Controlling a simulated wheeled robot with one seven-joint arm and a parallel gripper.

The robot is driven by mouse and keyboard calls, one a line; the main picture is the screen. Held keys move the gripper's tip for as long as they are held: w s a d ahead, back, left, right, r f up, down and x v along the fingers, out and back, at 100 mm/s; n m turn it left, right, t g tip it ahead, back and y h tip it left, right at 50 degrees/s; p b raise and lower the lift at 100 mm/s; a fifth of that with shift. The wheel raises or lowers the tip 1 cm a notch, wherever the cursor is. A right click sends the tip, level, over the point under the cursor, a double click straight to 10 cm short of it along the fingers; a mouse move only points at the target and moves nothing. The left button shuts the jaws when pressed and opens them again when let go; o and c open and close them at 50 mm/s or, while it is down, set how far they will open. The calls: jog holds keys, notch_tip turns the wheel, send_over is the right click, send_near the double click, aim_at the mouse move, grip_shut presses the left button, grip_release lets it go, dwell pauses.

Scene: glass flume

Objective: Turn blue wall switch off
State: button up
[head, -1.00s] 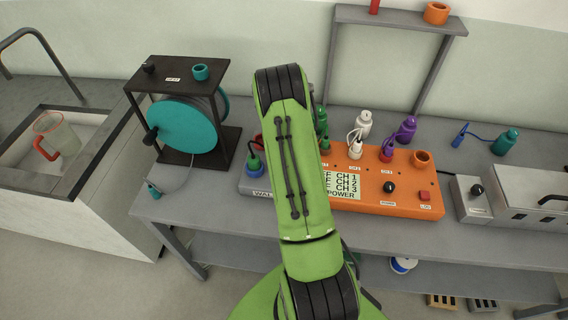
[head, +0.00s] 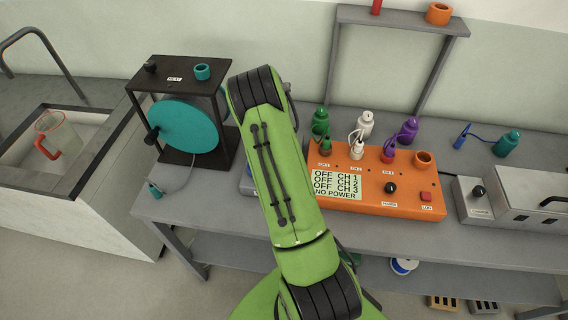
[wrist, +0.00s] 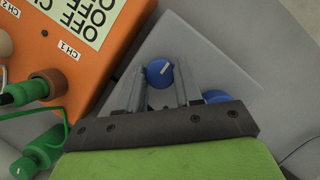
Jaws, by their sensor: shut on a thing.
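The blue wall switch (wrist: 160,73) is a round blue knob with a white pointer line, on the sloped top of a grey box (wrist: 205,50). In the wrist view my gripper (wrist: 161,84) has one finger on each side of the knob and is shut on it. The pointer line runs slightly tilted up the picture. In the head view my green arm hides the gripper and the knob; only a sliver of the grey box (head: 247,184) shows at the arm's left.
An orange channel box (head: 375,185) stands right beside the grey box; its screen reads OFF for three channels and NO POWER. A second blue part (wrist: 215,97) sits close to my right finger. A teal reel (head: 184,126) stands at the left.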

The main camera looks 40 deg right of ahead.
jog(key=o, duration=1)
jog(key=shift+o, duration=0.2)
jog(key=p+v, duration=0.2)
jog(key=v, duration=1.3)
jog(key=shift+w+r, duration=0.2)
jog(key=shift+r, duration=0.15)
jog(key=shift+d, duration=0.1)
